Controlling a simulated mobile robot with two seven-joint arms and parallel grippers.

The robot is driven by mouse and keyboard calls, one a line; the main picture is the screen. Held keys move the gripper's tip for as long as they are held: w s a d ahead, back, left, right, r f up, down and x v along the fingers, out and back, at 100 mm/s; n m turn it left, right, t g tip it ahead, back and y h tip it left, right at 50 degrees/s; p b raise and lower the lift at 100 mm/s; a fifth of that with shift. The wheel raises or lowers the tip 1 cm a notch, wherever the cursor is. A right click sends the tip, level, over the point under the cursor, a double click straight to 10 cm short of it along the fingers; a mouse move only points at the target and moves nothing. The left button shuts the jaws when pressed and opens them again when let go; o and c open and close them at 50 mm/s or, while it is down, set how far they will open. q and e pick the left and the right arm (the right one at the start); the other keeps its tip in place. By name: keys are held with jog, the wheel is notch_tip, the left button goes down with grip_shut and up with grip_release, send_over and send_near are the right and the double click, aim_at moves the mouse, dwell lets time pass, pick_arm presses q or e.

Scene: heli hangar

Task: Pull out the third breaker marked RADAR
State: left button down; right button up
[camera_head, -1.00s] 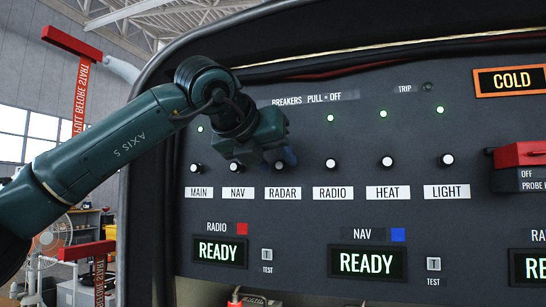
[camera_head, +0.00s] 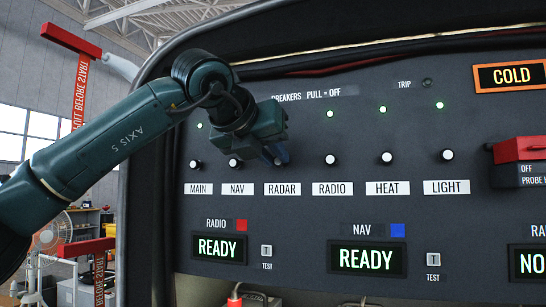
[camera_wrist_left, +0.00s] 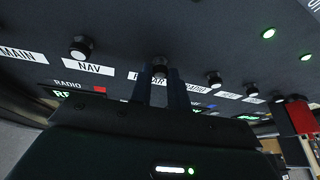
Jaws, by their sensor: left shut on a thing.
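The RADAR breaker, a round knob with a pale cap, shows in the left wrist view (camera_wrist_left: 160,68) between my fingertips. In the head view it is hidden behind my gripper, above its white RADAR label (camera_head: 282,189). My left gripper (camera_head: 276,156) is shut on this knob at the panel, and its two dark fingers (camera_wrist_left: 159,82) sit on either side of it. The NAV breaker (camera_head: 235,162) stands just left of the gripper, and the RADIO breaker (camera_head: 330,159) to the right. My right gripper is not in view.
The MAIN (camera_head: 196,164), HEAT (camera_head: 386,158) and LIGHT (camera_head: 447,155) breakers share the row. Below are the READY displays (camera_head: 366,258); a cut-off display (camera_head: 528,263) at right reads "NO". A red switch guard (camera_head: 519,150) juts out at right.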

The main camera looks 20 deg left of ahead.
pick_arm(q)
jog(key=shift+s+f+b, duration=0.2)
jog(key=shift+s+b, duration=0.15)
jog(key=shift+s, duration=0.15)
jog(key=shift+s+r, duration=0.1)
jog(key=shift+s, duration=0.1)
jog(key=c, duration=1.8)
grip_release()
jog(key=o, duration=0.3)
jog(key=shift+s+r, duration=0.1)
jog(key=shift+s, duration=0.05)
jog(key=shift+o, duration=0.9)
